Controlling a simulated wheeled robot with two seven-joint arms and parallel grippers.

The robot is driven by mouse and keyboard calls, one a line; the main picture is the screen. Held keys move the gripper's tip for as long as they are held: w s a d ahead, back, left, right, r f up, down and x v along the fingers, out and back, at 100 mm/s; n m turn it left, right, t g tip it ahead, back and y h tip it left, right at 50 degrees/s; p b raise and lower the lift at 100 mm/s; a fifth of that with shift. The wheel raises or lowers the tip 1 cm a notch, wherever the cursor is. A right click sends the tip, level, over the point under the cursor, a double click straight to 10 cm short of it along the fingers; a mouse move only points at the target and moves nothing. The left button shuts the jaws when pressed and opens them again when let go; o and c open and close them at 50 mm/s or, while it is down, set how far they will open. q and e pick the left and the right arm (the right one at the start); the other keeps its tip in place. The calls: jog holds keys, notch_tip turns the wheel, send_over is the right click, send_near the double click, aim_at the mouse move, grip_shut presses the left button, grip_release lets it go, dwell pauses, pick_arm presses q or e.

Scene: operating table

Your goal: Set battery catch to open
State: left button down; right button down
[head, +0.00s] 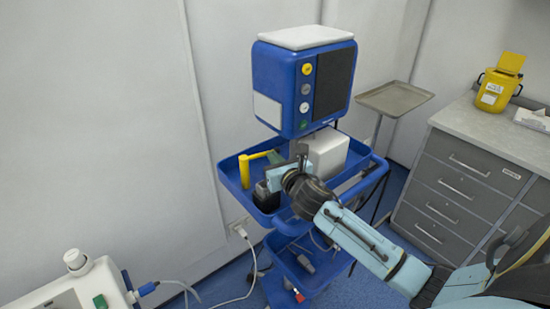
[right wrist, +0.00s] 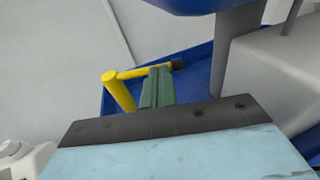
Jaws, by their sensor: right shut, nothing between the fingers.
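A yellow L-shaped bar (head: 246,170) stands in the blue trolley tray, left of centre. It also shows in the right wrist view (right wrist: 120,90), with a dark end piece (right wrist: 177,64). I cannot tell for certain whether this is the battery catch, or its setting. My right gripper (head: 272,155) is over the tray, beside the bar's right end. Its green fingers (right wrist: 160,72) are shut and empty, with tips close to the bar's horizontal arm; contact cannot be told. A dark block (head: 265,195) sits in the tray below, partly hidden by the gripper. My left gripper is out of view.
A blue monitor unit (head: 272,85) rises behind the tray (head: 230,180). A white box (head: 326,152) stands to the right of my gripper. A metal stand tray (head: 395,97) and grey drawers (head: 470,165) are farther right. A cable and socket are near the wall.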

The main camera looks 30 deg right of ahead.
dwell(0.3)
jog(key=w+n+y+p, duration=0.1)
jog(key=w+d+n+y+p, duration=0.1)
jog(key=y, duration=0.1)
jog(key=shift+w+d, duration=0.1)
jog(key=shift+d, duration=0.15)
dwell(0.3)
jog(key=s+r, duration=0.1)
jog(key=s, duration=1.2)
jog(key=shift+s+r+b, duration=0.2)
jog(key=shift+r+b, duration=0.15)
